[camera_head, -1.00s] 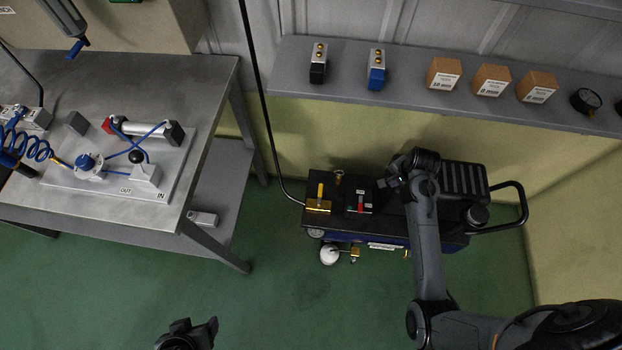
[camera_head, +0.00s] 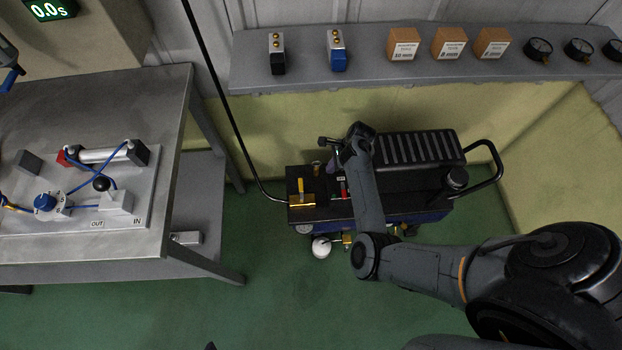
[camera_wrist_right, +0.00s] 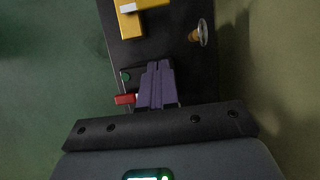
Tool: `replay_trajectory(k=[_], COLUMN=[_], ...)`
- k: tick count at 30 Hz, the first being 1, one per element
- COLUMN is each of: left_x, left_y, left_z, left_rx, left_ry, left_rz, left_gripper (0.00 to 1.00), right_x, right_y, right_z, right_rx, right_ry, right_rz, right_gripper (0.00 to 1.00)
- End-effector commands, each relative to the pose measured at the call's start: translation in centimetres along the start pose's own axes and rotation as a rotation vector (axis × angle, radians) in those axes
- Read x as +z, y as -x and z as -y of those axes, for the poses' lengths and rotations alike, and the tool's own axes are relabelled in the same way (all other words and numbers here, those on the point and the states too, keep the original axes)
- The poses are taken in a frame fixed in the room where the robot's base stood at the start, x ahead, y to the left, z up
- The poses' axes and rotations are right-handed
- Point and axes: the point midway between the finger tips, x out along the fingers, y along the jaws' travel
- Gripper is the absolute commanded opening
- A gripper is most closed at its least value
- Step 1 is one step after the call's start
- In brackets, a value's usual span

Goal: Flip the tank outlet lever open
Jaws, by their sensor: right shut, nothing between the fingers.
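The tank outlet lever is a yellow handle (camera_head: 300,187) on a brass block at the left end of the dark compressor (camera_head: 322,213). In the right wrist view the yellow and brass parts (camera_wrist_right: 131,24) show at the top, partly cut off. My right gripper (camera_head: 332,166) is over the compressor's top, to the right of the lever and apart from it. In the right wrist view its purple fingers (camera_wrist_right: 157,72) are together and empty, beside a red switch (camera_wrist_right: 125,99). Only a dark tip, apparently my left gripper (camera_head: 211,346), shows at the bottom edge.
A small brass fitting (camera_wrist_right: 201,33) stands near the lever. A black hose (camera_head: 226,110) runs down to the compressor's left end. A metal workbench (camera_head: 190,105) is at left and a shelf (camera_head: 375,75) above. Green floor is clear in front.

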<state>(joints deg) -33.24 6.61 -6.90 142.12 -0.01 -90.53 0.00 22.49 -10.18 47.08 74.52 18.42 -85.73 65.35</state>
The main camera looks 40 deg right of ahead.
Motion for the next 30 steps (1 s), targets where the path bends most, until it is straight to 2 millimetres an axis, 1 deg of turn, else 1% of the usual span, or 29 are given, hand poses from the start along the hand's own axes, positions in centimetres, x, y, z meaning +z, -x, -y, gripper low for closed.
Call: replay_trajectory(k=[5,8,11,18,22,24,30], left_x=[0.2,0.5,0.8,1.5,1.9,1.9,2.1], left_y=[-0.6,-1.3,-2.2,-4.6,-5.8,-6.0,-6.6], left_z=[0.2,0.2,0.2,0.1,0.0,-0.1,-0.3], left_rx=[-0.006,-0.008,-0.009,-0.007,-0.004,-0.003,0.002], left_ry=[-0.007,-0.01,-0.01,-0.008,-0.004,-0.002,0.004], left_rz=[0.0,0.001,0.001,0.001,0.0,0.001,0.0], left_gripper=[0.68,0.68,0.68,0.68,0.68,0.68,0.68], right_x=[-0.1,-0.1,-0.2,-0.2,-0.2,1.0,3.0], right_y=[-1.0,-2.2,-3.9,-8.5,-10.7,-10.7,-11.3], right_z=[0.0,0.0,0.0,0.0,0.0,0.0,0.0], right_rx=[0.002,0.001,0.002,0.002,0.002,-0.001,0.0], right_ry=[0.002,0.002,0.002,0.003,0.002,0.005,0.004], right_rz=[0.0,0.0,0.0,0.001,0.0,0.0,0.0], right_gripper=[0.0,0.0,0.0,0.0,0.0,0.0,0.0])
